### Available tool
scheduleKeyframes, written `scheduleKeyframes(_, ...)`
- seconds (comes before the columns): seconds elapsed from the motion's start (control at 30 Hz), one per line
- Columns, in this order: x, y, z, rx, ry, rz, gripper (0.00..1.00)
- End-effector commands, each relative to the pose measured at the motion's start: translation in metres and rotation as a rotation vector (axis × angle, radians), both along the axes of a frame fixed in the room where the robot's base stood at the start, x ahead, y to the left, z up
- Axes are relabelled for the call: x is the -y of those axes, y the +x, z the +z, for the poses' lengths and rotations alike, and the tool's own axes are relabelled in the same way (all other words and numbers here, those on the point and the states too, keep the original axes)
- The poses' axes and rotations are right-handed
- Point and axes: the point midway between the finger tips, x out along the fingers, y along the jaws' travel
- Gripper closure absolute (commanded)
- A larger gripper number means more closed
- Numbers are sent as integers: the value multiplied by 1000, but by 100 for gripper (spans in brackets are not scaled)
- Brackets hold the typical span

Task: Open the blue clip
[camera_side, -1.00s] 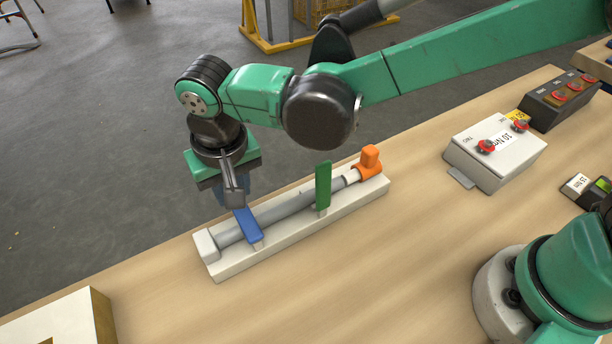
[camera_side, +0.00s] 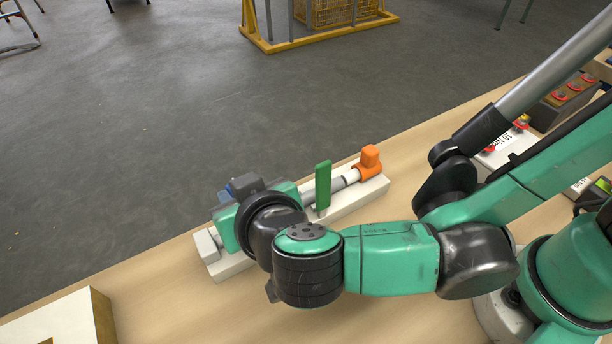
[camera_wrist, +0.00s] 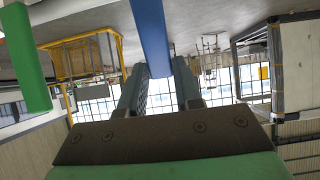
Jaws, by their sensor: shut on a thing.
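In the wrist view the blue clip (camera_wrist: 150,32) runs down between the two fingers of my gripper (camera_wrist: 160,72), which is shut on it. How far the clip is raised cannot be told there. The clip's white base (camera_side: 231,269) is partly covered by my wrist, as is the grey tube (camera_side: 311,195) on it.
A green clip (camera_side: 323,185) stands upright on the base and also shows at the left of the wrist view (camera_wrist: 24,55). An orange end piece (camera_side: 369,163) is beyond it. A white box (camera_side: 62,325) sits at the table's lower left. Button boxes are at the right.

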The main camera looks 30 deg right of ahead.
Motion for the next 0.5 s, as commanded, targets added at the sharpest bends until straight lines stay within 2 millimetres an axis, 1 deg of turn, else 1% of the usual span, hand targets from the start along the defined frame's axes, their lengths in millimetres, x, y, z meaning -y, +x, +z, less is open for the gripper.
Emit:
scheduleKeyframes(0.2,-1,-5,1,77,1,1,100)
scheduleKeyframes(0.5,0,-7,1,106,0,-1,100)
